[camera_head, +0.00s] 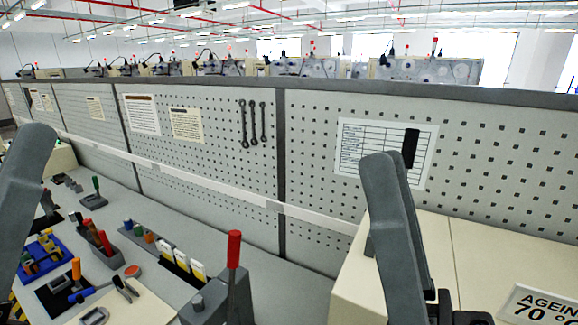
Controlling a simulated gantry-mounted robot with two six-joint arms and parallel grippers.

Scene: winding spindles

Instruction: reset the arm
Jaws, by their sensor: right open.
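My right gripper (388,168) is raised at the right of centre, its dark grey fingers pointing up. One finger largely covers the other from this angle. The gripper is open, and I see nothing between the fingers. It stands in front of the pegboard wall and the left part of a cream box (435,245). At the left edge, a dark grey part of my left arm (22,190) rises into view. It is cut off by the frame, so the state of my left gripper cannot be made out.
A grey workbench (285,290) runs along the pegboard (210,160). On it are a blue tray of tools (42,262), a red-handled lever (234,250), yellow-and-white packs (182,260) and screwdrivers. Black wrenches (253,125) hang on the board. Free room lies above the bench.

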